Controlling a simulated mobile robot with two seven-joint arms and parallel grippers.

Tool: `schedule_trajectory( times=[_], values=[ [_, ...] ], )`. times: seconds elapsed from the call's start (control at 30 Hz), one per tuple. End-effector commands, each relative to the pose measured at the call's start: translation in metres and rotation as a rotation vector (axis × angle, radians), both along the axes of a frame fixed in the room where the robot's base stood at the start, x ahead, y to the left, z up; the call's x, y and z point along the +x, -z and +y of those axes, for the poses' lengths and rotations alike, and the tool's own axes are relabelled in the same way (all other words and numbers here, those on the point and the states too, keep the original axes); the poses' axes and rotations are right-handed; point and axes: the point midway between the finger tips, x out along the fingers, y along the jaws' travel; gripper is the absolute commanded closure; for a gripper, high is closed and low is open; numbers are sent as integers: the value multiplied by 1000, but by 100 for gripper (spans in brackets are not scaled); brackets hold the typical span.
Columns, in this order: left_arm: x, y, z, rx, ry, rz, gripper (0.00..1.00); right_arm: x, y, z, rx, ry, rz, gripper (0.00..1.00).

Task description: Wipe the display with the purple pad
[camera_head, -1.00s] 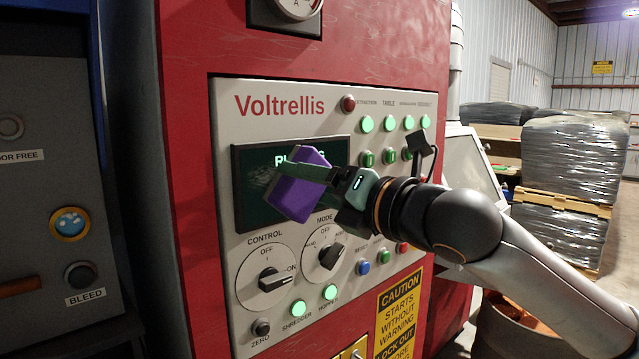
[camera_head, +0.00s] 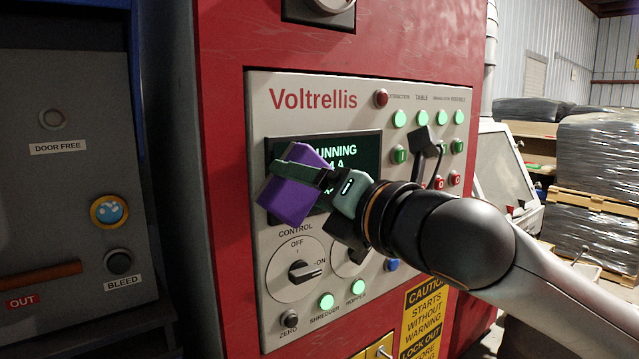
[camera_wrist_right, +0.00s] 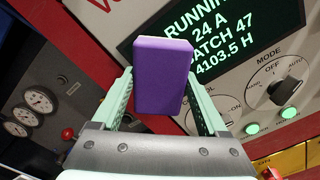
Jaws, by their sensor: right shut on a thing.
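My right gripper (camera_head: 308,174) is shut on the purple pad (camera_head: 287,202), which is tilted in front of the left part of the display (camera_head: 367,150). In the right wrist view the pad (camera_wrist_right: 160,85) sits between the two green fingers, with a pale edge at its top. The display (camera_wrist_right: 245,28) there is dark with lit text about running, amps, batch and hours. The pad hides the display's left part. I cannot tell whether the pad touches the screen. My left gripper is not in view.
The display sits in a pale control panel on a red machine. Below it are a control knob (camera_head: 296,272) and a second knob, partly hidden by my gripper. Lit green buttons (camera_head: 326,301) lie lower. A grey cabinet (camera_head: 70,200) stands at the left.

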Motion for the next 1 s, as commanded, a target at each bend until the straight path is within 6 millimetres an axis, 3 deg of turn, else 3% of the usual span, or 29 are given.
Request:
schedule_trajectory(
  times=[0.43,1.0],
  values=[
    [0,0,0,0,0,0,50,-6,0,5,0,1,-1,68],
    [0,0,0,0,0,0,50,-49,0,-27,0,1,-1,68]
  ],
)
